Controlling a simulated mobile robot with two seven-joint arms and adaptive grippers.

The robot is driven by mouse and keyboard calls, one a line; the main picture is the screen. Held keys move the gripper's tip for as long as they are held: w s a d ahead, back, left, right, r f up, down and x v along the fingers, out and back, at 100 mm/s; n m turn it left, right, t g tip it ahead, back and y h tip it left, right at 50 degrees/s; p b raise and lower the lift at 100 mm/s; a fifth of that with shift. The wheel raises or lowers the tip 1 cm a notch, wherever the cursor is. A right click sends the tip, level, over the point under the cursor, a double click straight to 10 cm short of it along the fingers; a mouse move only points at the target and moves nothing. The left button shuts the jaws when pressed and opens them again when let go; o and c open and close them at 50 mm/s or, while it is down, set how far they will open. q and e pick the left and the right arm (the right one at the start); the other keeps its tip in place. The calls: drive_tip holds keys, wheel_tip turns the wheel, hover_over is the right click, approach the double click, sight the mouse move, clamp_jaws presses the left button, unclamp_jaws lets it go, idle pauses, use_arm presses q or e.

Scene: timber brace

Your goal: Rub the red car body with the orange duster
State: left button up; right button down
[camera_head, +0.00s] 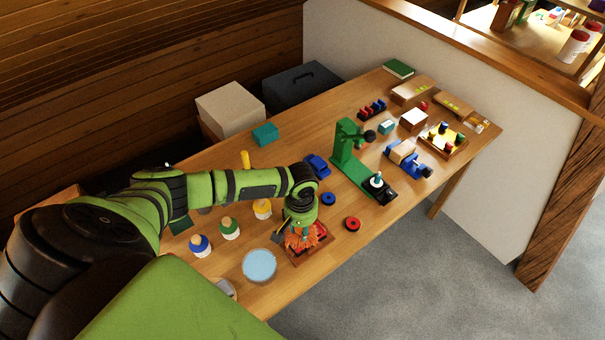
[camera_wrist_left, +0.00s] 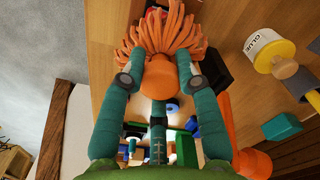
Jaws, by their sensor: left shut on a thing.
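My left gripper (camera_head: 301,222) points down near the front edge of the bench, shut on the orange duster (camera_head: 297,241). In the left wrist view, the teal fingers (camera_wrist_left: 156,82) pinch the duster's rounded handle, and its shaggy orange strands (camera_wrist_left: 158,38) fan out beyond the fingertips. The red car body (camera_head: 320,231) lies under and beside the duster on a brown board, mostly hidden by the gripper and strands. A bit of red (camera_wrist_left: 157,13) shows past the strands in the wrist view. I cannot tell how firmly the strands touch it. My right gripper is out of view.
A light-blue round dish (camera_head: 259,265) stands left of the duster. Blue-, green- and yellow-topped jars stand behind it, with blue (camera_head: 328,198) and red (camera_head: 352,224) rings to the right. A green press (camera_head: 346,148) rises farther right. Bare wood lies along the front right edge.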

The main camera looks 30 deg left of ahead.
use_arm(q)
drive_tip(key=shift+w+d+f, duration=0.1)
drive_tip(key=shift+w+d, duration=0.25)
drive_tip(key=shift+w, duration=0.2)
drive_tip(key=shift+w+d+b, duration=0.3)
drive_tip(key=shift+w, duration=0.55)
drive_tip(key=shift+w+d+b, duration=0.25)
drive_tip(key=shift+w+b, duration=0.05)
drive_tip(key=shift+w, duration=0.5)
drive_tip(key=shift+w+d+b, duration=0.3)
drive_tip(key=shift+w, duration=0.55)
drive_tip(key=shift+r, duration=0.2)
wheel_tip(320, 180, up, 6)
drive_tip(key=p, duration=0.2)
wheel_tip(320, 180, up, 3)
drive_tip(key=shift+s, duration=0.1)
